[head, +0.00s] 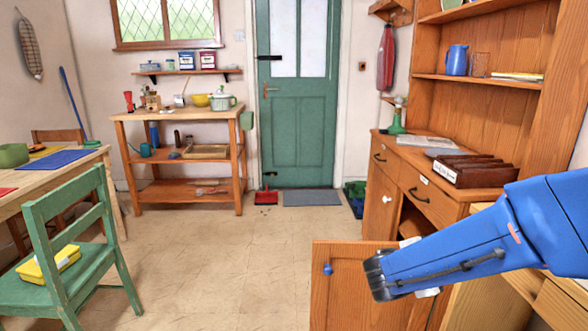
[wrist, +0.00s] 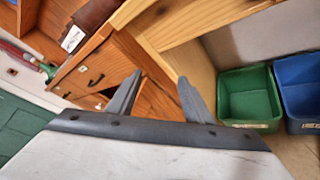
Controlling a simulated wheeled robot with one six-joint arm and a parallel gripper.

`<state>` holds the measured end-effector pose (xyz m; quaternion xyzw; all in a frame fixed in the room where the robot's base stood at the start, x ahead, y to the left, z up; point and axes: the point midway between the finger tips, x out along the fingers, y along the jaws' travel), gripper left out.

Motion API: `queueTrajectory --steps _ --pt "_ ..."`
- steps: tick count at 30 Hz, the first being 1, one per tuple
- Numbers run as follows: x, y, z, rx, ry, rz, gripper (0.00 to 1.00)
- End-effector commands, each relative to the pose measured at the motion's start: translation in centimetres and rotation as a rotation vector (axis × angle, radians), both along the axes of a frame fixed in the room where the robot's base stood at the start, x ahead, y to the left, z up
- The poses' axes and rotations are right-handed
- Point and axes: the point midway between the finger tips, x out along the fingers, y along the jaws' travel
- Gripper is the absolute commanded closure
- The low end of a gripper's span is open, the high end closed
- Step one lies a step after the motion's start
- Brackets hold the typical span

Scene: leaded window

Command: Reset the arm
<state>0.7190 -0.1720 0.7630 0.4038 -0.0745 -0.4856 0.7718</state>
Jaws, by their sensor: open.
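My blue arm reaches in from the right edge of the head view, tilted slightly down to the left. My gripper (head: 375,280) is its dark end, in front of an open wooden cabinet door (head: 345,300) with a blue knob (head: 327,268). I cannot tell whether it touches the door. In the wrist view my gripper (wrist: 158,92) shows two grey fingers apart, with nothing between them.
The wooden dresser (head: 480,205) stands at the right, with a dark letter rack (head: 475,171) on top. A green bin (wrist: 250,97) and a blue bin (wrist: 298,90) show in the wrist view. A green chair (head: 75,240) stands left. The middle floor is clear.

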Motion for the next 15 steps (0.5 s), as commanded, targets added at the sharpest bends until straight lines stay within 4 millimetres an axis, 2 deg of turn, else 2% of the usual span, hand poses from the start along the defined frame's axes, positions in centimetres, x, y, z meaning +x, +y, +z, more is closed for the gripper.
queueTrajectory --steps 3,7,11,15 --pt "-4.1 -2.1 0.0 0.145 -0.033 -0.141 0.54" --pt "-8.4 -3.1 -0.7 0.316 -0.07 -0.283 0.54" --pt "-12.3 -3.0 -1.5 0.496 -0.114 -0.409 0.54" --pt "-15.8 -1.7 -2.4 0.698 -0.168 -0.531 0.54"
